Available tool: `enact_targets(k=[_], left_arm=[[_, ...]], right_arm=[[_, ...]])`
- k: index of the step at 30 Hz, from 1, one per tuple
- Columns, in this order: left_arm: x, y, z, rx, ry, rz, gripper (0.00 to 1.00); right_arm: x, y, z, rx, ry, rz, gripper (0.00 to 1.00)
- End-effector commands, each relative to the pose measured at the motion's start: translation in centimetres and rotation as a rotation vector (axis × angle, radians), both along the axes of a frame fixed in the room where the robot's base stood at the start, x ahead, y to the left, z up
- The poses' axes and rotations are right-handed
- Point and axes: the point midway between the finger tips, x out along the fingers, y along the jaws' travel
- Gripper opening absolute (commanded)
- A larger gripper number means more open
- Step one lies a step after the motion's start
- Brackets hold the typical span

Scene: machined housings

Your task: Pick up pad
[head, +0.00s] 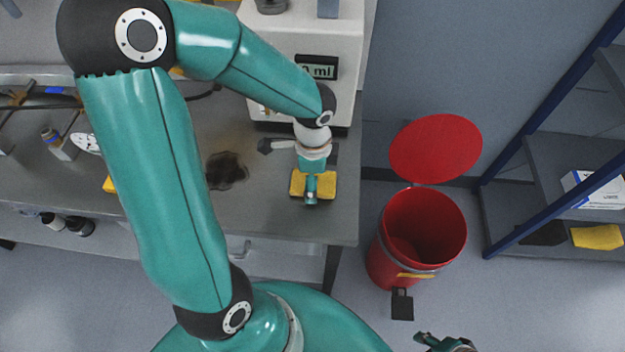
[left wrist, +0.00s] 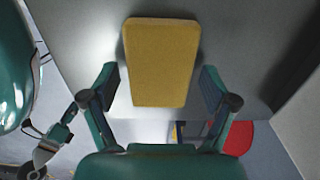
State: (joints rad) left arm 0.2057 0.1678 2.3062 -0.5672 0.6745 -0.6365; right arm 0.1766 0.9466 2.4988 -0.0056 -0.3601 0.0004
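A yellow pad (head: 327,183) lies on the grey bench near its right front edge. My left gripper (head: 312,190) is right above it and hides its middle. In the left wrist view the pad (left wrist: 160,62) shows between the two spread fingers of my left gripper (left wrist: 160,88), with a narrow gap on each side. The fingers are open and hold nothing. My right gripper (head: 446,343) shows only partly at the bottom edge of the head view, low over the floor, and its fingers are not clear.
A white instrument (head: 345,45) with a display stands behind the pad. A dark stain (head: 226,170) lies on the bench (head: 270,215) to the left. A red bin (head: 385,265) with a raised lid (head: 435,148) stands on the floor at right. A blue-framed shelf holds another yellow item (head: 597,237).

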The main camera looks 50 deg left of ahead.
Motion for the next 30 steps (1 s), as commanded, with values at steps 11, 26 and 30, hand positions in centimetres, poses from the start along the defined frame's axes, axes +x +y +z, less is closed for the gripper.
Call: enact_targets(k=[11, 26, 30], left_arm=[[0.0, 0.0, 0.0, 0.0, 0.0, 0.0, 0.4], [0.2, 0.0, 5.8, 0.001, -0.008, 0.0, 0.4], [0.1, 0.0, 8.2, 0.001, -0.006, -0.001, 0.4]], right_arm=[[0.0, 0.0, 0.0, 0.0, 0.0, 0.0, 0.39], [0.0, 0.0, 0.5, 0.0, 0.0, 0.0, 0.39], [0.0, 0.0, 0.5, 0.0, 0.0, 0.0, 0.39]])
